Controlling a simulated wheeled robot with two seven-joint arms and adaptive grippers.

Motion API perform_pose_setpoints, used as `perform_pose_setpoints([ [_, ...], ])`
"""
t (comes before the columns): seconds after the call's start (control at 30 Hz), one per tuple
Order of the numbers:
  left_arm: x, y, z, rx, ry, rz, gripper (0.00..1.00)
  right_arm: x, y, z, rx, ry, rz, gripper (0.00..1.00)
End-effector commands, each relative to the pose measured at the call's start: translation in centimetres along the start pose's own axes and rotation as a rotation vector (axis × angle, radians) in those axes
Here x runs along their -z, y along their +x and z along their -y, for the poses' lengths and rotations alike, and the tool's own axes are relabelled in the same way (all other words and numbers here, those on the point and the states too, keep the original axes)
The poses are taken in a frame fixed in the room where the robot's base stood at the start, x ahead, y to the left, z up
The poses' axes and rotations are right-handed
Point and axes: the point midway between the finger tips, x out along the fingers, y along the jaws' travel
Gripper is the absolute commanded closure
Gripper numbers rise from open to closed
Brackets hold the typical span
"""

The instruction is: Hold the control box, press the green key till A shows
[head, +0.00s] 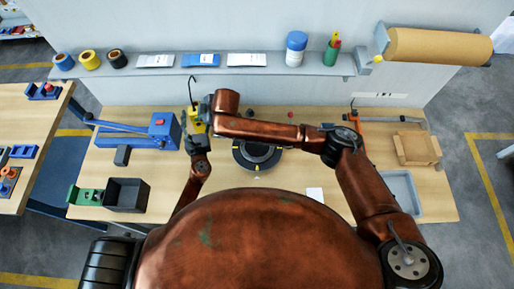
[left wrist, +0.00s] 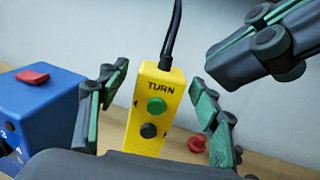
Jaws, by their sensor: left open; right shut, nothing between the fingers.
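The yellow control box (left wrist: 156,85) hangs from a dark cable and bears the word TURN, a green key (left wrist: 157,104) and a dark key (left wrist: 149,130). In the head view the box (head: 197,127) is partly hidden by my arms. My left gripper (left wrist: 153,115) is open, with a finger on either side of the box; I see gaps between the fingers and its sides. My right gripper (left wrist: 245,60) is shut and empty, up and right of the box, apart from the green key.
A blue machine (head: 163,128) with a red top button (left wrist: 32,76) stands left of the box. A red knob (left wrist: 197,144) stands behind at right. A dark round turntable (head: 257,153) lies on the table (head: 315,165). A shelf (head: 270,71) runs along the back wall.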

Motion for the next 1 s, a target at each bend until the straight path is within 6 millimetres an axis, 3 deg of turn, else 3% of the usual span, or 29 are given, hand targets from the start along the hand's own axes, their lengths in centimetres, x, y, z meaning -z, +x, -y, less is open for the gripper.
perform_pose_setpoints([
  [0.3,0.1,-6.6,-0.1,0.000,0.000,-0.004,0.42,0.0,0.0,0.0,0.000,0.000,0.000,1.00],
  [0.5,0.1,-9.5,-0.1,-0.001,0.000,-0.002,0.42,0.0,0.0,0.0,0.000,0.000,0.000,1.00],
  [0.7,0.0,-10.6,-0.1,-0.001,-0.001,-0.001,0.42,0.0,0.0,0.0,0.000,0.000,0.000,1.00],
  [1.0,0.0,-10.6,0.1,0.001,-0.001,-0.001,0.42,-0.1,0.0,0.0,0.000,0.001,0.000,1.00],
])
